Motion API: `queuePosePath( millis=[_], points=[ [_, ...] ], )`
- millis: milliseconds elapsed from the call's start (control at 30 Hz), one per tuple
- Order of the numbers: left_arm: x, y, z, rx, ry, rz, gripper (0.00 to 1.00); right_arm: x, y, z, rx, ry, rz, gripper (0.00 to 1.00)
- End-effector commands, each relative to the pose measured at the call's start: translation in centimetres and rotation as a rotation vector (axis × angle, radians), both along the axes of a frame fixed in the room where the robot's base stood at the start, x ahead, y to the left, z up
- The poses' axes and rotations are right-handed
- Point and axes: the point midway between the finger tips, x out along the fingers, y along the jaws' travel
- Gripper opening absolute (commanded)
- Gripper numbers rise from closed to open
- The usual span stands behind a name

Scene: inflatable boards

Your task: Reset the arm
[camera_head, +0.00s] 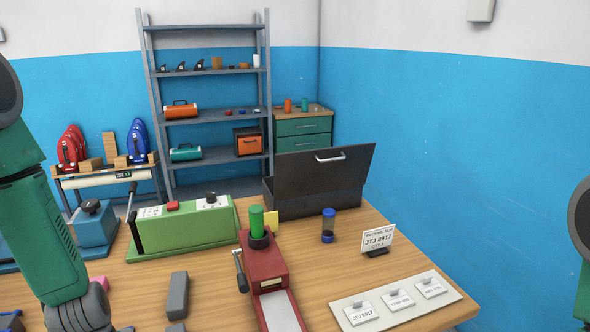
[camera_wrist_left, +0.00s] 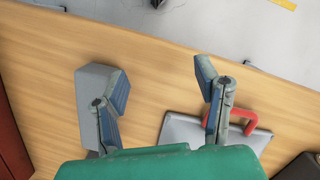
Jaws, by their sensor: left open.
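My left arm (camera_head: 45,235) comes down the left side of the head view, green with a grey wrist joint. Its gripper is below the frame there. In the left wrist view my left gripper (camera_wrist_left: 162,84) is open, with its two blue-grey fingers apart and nothing between them but bare wood table. A grey block (camera_wrist_left: 92,100) lies beside and partly behind the left finger. A grey flat thing with a red handle (camera_wrist_left: 242,126) lies near the right finger. Only a piece of my right arm (camera_head: 582,240) shows at the right edge; its gripper is out of view.
The wooden table (camera_head: 215,290) holds a green machine (camera_head: 180,228), a red device (camera_head: 262,265) with a green cylinder, an open black box (camera_head: 320,185), a blue-capped tube (camera_head: 328,225) and a white label board (camera_head: 395,302). Grey blocks (camera_head: 177,295) lie near the front. Shelves (camera_head: 208,85) stand behind.

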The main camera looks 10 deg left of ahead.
Motion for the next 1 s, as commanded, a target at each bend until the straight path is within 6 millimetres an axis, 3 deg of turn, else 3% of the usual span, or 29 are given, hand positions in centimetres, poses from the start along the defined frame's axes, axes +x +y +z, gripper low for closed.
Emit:
queuePosePath(
  millis=[33, 133, 367, 500, 1000],
  points=[
    [-1.7, -0.6, -1.5, 0.071, -0.003, -0.158, 0.57, 0.0, 0.0, 0.0, 0.0, 0.0, 0.0, 0.4],
    [-3.5, -1.6, -3.4, 0.155, -0.049, -0.424, 0.57, 0.0, 0.0, 0.0, 0.0, 0.0, 0.0, 0.4],
    [-6.7, -5.3, -5.7, 0.19, -0.154, -0.851, 0.57, 0.0, 0.0, 0.0, 0.0, 0.0, 0.0, 0.4],
    [-9.1, -8.5, -6.5, 0.154, -0.225, -1.076, 0.57, 0.0, 0.0, 0.0, 0.0, 0.0, 0.0, 0.4],
    [-8.7, -8.5, -16.4, 0.159, -0.239, -1.076, 0.57, 0.0, 0.0, -9.9, 0.0, 0.0, 0.0, 0.4]
  ],
)
